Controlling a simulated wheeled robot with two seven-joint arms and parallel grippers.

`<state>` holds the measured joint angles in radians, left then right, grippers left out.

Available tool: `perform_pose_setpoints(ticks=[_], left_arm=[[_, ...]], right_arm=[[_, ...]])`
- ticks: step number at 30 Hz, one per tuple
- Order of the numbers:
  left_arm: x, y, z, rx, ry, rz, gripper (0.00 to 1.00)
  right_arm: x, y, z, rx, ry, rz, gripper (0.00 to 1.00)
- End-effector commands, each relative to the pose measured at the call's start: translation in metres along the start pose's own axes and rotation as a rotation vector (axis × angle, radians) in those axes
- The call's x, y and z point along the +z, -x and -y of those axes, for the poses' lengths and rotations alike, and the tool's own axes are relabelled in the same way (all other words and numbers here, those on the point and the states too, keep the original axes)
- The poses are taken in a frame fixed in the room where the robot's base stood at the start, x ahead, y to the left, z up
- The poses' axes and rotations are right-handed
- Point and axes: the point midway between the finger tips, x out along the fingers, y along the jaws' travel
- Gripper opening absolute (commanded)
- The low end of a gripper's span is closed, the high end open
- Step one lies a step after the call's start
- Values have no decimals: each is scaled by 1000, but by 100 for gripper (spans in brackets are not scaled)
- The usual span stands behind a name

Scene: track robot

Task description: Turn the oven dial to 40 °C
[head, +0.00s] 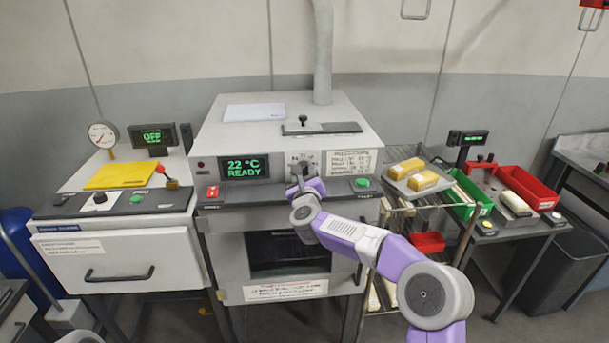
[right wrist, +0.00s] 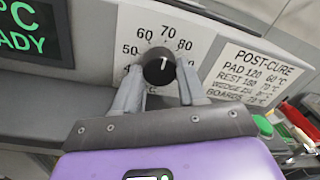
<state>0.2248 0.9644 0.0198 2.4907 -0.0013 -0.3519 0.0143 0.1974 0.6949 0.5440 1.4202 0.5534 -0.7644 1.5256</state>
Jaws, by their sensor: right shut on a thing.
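The oven (head: 232,148) stands in the middle of the head view. Its green display (head: 244,168) reads 22 °C READY. The black round dial (right wrist: 158,68) sits on a white scale plate (right wrist: 120,28) in the right wrist view. Its white mark points up, roughly toward 70. The figures 50, 60, 70 and 80 show; the lower left of the scale is partly hidden by a finger. My right gripper (head: 301,178) is at the oven front, its two fingers (right wrist: 158,76) shut on the dial from either side.
Right of the dial is a post-cure label (right wrist: 254,72) and a green button (head: 362,182). A red switch (head: 213,191) is on the panel's left. A rack with yellow blocks (head: 408,165) stands close on the right, a drawer bench (head: 120,250) on the left.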

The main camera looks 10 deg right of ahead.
Motion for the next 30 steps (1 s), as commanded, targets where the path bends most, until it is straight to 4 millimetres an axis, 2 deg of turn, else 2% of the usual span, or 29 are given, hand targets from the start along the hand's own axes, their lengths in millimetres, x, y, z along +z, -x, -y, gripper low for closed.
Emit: perform_pose_setpoints(ticks=[11, 30], left_arm=[[0, -8, 3, 0, 0, 0, 0], [-1, -23, 8, 0, 0, 0, 0]], right_arm=[[0, 0, 0, -4, 136, 10, 10], [0, 0, 1, -20, 725, 42, 10]])
